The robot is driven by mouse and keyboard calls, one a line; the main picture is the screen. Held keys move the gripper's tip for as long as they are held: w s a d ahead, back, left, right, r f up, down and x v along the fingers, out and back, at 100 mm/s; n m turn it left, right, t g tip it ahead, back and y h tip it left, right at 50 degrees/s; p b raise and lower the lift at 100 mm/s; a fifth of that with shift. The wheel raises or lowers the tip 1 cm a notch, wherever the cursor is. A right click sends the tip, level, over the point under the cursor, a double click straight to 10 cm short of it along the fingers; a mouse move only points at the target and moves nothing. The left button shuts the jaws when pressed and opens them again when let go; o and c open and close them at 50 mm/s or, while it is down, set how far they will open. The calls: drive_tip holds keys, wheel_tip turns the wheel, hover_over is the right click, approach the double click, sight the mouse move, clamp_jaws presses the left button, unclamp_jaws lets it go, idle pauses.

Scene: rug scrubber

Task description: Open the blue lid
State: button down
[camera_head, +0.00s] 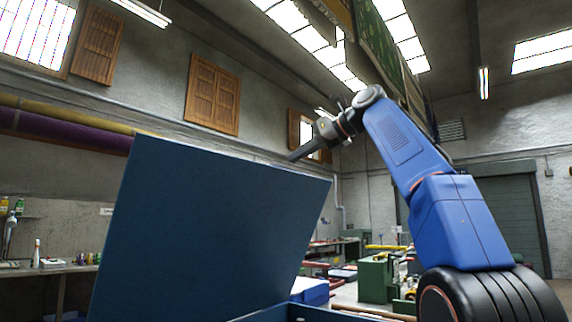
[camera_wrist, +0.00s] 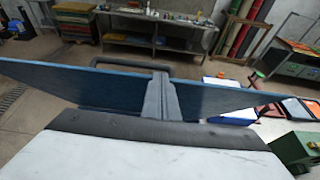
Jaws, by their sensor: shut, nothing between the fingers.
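The blue lid (camera_head: 205,230) stands raised and tilted in the head view, its broad face filling the left and middle. The blue box rim (camera_head: 325,315) shows below it at the bottom edge. My gripper (camera_head: 292,157) is shut and empty, just above the lid's top edge near its right end. In the wrist view the lid (camera_wrist: 65,88) runs across the picture behind my gripper's closed fingers (camera_wrist: 159,80). A dark loop, perhaps a handle, shows beyond the lid's edge. I cannot tell whether the fingers touch the lid.
A workbench (camera_wrist: 150,32) with small items stands beyond the lid, with rolled rugs (camera_wrist: 240,28) beside it. Green machinery (camera_head: 376,278) and a white-topped table lie behind the box at right. Bare floor shows between the lid and the bench in the wrist view.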

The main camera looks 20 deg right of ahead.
drive_tip(key=v, duration=1)
